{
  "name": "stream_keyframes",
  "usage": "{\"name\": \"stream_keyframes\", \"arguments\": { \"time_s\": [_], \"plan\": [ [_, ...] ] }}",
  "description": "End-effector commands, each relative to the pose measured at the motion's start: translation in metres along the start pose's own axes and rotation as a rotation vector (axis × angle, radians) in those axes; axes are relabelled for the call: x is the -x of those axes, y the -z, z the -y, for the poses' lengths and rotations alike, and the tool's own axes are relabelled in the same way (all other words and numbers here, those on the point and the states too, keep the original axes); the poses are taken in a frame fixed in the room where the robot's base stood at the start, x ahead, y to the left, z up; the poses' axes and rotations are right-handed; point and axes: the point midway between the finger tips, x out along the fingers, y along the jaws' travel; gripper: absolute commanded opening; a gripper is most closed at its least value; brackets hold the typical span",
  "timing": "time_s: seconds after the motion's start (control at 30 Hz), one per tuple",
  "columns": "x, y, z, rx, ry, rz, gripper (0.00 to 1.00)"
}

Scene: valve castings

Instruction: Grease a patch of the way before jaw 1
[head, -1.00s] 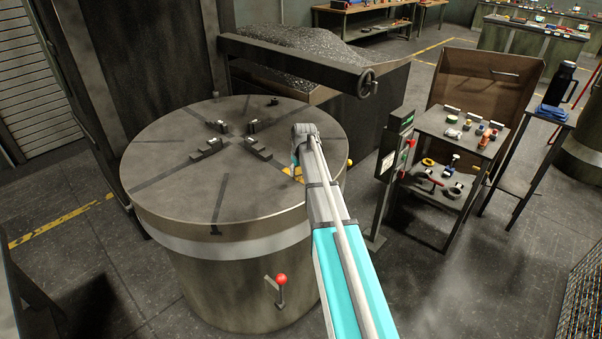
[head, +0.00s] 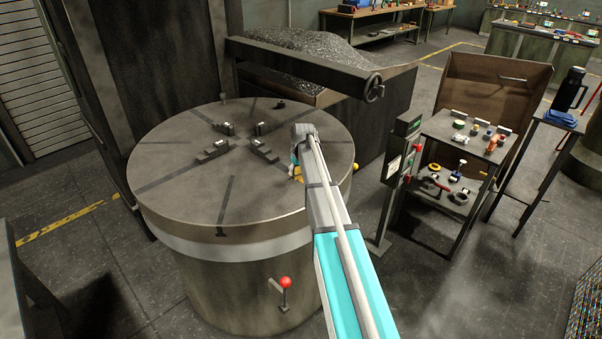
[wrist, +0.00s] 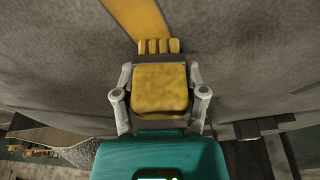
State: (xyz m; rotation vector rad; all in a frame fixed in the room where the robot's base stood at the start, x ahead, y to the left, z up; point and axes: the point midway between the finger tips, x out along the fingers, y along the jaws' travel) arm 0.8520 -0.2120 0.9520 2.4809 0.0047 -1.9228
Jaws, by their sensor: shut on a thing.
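My gripper (wrist: 158,98) is shut on a yellow block (wrist: 160,88), which has a row of small yellow tips at its far end. In the head view my gripper (head: 296,165) is low over the right part of the round grey table (head: 180,190), mostly hidden by my arm. A yellow strip (wrist: 144,18) shows on the grey surface beyond the block; whether the block touches the surface is unclear. Several dark stepped jaws, including a front-right one (head: 264,151), stand around the table's middle on dark radial ways. No jaw number is readable.
A control post (head: 397,175) stands right of the table. Beyond it is a shelf stand (head: 463,150) with small tools. A rail with a handwheel (head: 372,88) and a chip bin (head: 300,50) are behind. A red-knobbed lever (head: 285,283) projects at the front.

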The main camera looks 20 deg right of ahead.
Motion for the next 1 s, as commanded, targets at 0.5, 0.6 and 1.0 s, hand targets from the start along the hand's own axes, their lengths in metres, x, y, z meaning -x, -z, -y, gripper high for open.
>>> {"name": "stream_keyframes", "arguments": {
  "time_s": [0.5,0.6,1.0],
  "plan": [
    [-0.0029,0.0061,0.0025,-0.001,0.000,0.000,0.18],
    [-0.0040,0.0056,0.0025,-0.001,0.000,0.000,0.18],
    [-0.0020,-0.0005,0.0007,-0.001,0.000,0.003,0.18]
  ]
}}
